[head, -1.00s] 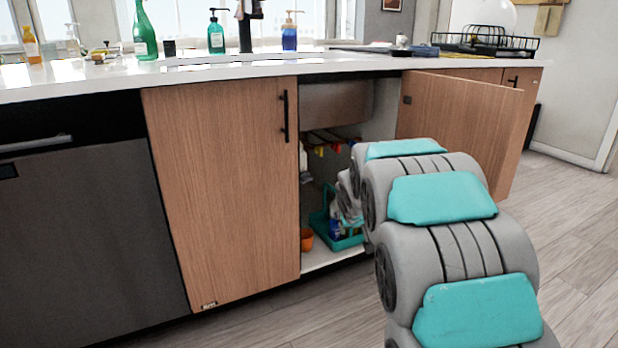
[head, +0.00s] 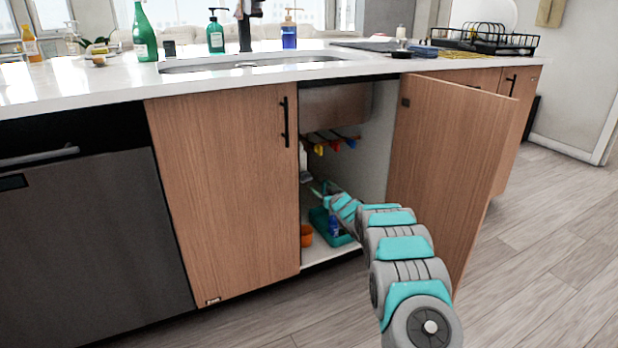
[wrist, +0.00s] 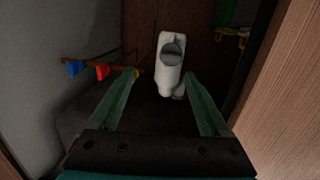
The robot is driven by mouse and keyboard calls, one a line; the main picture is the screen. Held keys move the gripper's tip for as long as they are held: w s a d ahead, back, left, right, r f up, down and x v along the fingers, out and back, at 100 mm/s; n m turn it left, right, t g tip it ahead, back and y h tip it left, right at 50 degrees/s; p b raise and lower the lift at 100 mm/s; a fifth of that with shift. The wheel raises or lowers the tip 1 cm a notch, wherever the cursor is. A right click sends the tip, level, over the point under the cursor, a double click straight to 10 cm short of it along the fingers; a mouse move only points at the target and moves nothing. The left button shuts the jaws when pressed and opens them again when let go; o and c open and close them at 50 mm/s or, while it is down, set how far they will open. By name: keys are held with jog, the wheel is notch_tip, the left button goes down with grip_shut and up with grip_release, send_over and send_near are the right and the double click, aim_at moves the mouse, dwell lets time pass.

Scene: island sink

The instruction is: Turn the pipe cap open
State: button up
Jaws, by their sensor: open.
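In the wrist view, a white pipe (wrist: 168,80) with a round grey cap (wrist: 173,50) on it shows ahead of my gripper (wrist: 161,76). The gripper's two green fingers are spread apart, one on each side of the pipe's lower part in the picture. Nothing is held between them. I cannot tell how deep the pipe lies between the fingertips. In the head view my arm reaches into the open cabinet under the sink, and the gripper is small and partly hidden there. The cap cannot be made out in the head view.
Blue (wrist: 75,67) and red (wrist: 102,71) valve handles sit beside the left finger. An open cabinet door (head: 450,150) stands right of my arm; a closed door (head: 220,190) is left. A teal caddy (head: 322,222) and orange cup (head: 307,236) stand on the cabinet floor.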

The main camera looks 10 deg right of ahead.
aim_at(308, 179)
jog(key=shift+n+t+y, duration=0.3)
jog(key=shift+t+y, duration=0.1)
jog(key=shift+y, duration=0.4)
jog(key=shift+w+a+f+p, duration=0.25)
jog(key=shift+w+a, duration=0.3)
jog(key=shift+w, duration=0.35)
jog(key=shift+w+a+f+p, duration=0.1)
jog(key=shift+w+a+f, duration=0.1)
jog(key=shift+w+a, duration=0.5)
jog(key=shift+w+d+f, duration=0.1)
jog(key=shift+w, duration=0.85)
jog(key=shift+w+a, duration=0.2)
jog(key=shift+w, duration=0.05)
jog(key=shift+w+a, duration=0.35)
jog(key=shift+w, duration=0.9)
jog(key=shift+c, duration=0.3)
